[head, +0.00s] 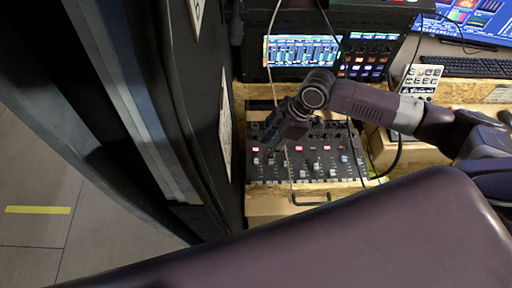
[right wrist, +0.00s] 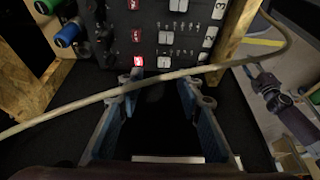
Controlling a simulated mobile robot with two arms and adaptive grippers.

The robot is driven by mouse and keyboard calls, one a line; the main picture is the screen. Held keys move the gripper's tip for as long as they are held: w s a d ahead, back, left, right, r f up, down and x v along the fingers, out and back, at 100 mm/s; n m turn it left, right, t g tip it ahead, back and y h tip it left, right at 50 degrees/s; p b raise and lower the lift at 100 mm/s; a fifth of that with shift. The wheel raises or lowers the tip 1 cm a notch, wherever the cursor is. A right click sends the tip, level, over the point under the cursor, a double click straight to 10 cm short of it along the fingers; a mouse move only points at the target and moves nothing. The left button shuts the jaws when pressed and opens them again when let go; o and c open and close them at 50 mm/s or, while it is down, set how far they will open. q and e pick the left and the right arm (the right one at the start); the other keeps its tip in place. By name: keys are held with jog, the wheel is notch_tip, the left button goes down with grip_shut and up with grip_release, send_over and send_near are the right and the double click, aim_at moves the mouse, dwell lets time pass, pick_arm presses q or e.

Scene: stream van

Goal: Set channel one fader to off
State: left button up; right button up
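The mixer panel (head: 318,172) with knobs, red-lit buttons and several small fader caps lies on the wooden desk in the head view. The leftmost cap (head: 256,161) sits near the panel's left side; I cannot tell for sure that it is channel one. My right gripper (head: 285,128) is over the panel's upper left and hides part of it. In the right wrist view the right gripper (right wrist: 161,84) is open and empty, its blue-grey fingers apart, with the mixer (right wrist: 150,18) beyond them. An arm-like shape (right wrist: 272,95) at the right may be my left arm; its fingers are unclear.
A pale cable (right wrist: 70,106) crosses in front of the right fingertips in the wrist view. A lit video switcher (head: 304,50) stands behind the mixer. A dark wall panel (head: 205,110) stands close on the left. A drawer handle (head: 309,202) sits below the mixer.

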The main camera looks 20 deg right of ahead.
aim_at(257, 161)
jog(key=x, duration=0.4)
jog(key=p+x, duration=0.1)
jog(key=x, duration=0.1)
jog(key=shift+s+a+r, duration=0.1)
jog(key=shift+s+a, duration=0.05)
jog(key=shift+s, duration=0.25)
jog(key=shift+w+a+f, duration=0.1)
jog(key=shift+f, duration=0.3)
jog(key=shift+r, duration=0.1)
jog(key=shift+c, duration=0.5)
grip_shut()
